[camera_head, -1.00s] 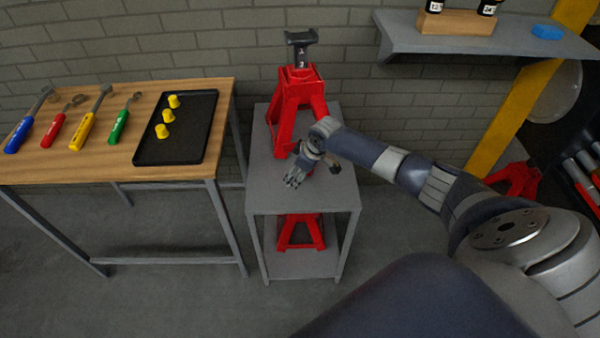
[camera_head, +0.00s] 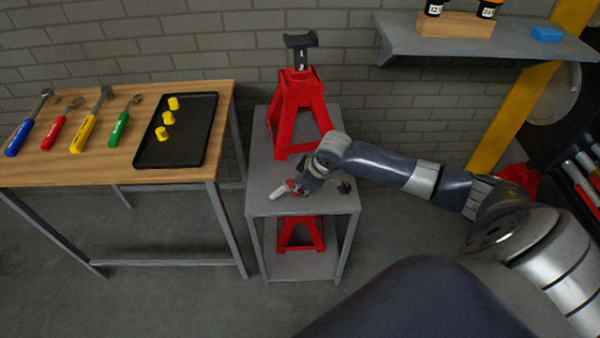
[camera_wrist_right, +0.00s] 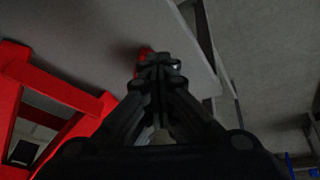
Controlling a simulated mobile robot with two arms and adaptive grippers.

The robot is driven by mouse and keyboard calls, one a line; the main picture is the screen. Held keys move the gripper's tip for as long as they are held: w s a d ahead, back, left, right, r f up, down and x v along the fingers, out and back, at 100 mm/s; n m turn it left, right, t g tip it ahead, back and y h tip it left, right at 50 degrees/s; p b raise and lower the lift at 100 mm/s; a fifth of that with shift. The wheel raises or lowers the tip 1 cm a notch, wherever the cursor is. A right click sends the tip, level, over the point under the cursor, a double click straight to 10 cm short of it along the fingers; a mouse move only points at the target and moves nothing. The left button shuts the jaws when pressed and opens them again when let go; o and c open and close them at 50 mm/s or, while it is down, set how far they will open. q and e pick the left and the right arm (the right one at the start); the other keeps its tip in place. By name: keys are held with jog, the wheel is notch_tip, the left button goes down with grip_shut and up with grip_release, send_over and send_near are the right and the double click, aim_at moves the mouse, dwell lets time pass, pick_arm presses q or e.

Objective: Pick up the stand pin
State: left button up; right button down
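The stand pin (camera_head: 276,194) shows as a small pale shaft with a red part beside it, at the front left of the grey cart top (camera_head: 262,178). My right gripper (camera_head: 293,188) is at the pin, low over the cart top. In the right wrist view its fingers (camera_wrist_right: 160,62) come together, with red on one side of the tips and a pale bit on the other, so it appears shut on the pin. The fingers hide part of the pin. A red jack stand (camera_head: 297,110) stands upright behind the gripper. My left gripper is not in view.
A second red stand (camera_head: 300,234) sits on the cart's lower shelf. A wooden table (camera_head: 60,168) at the left holds several tools and a black tray (camera_head: 183,150) with yellow pieces. A grey wall shelf (camera_head: 470,45) is at upper right. A small dark object (camera_head: 344,187) lies right of the gripper.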

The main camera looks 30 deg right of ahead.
jog(key=s+a, duration=0.3)
jog(key=s, duration=0.3)
jog(key=shift+s+r, duration=0.15)
jog(key=shift+r, duration=0.2)
jog(key=shift+a, duration=0.1)
jog(key=shift+c, duration=2.4)
grip_release()
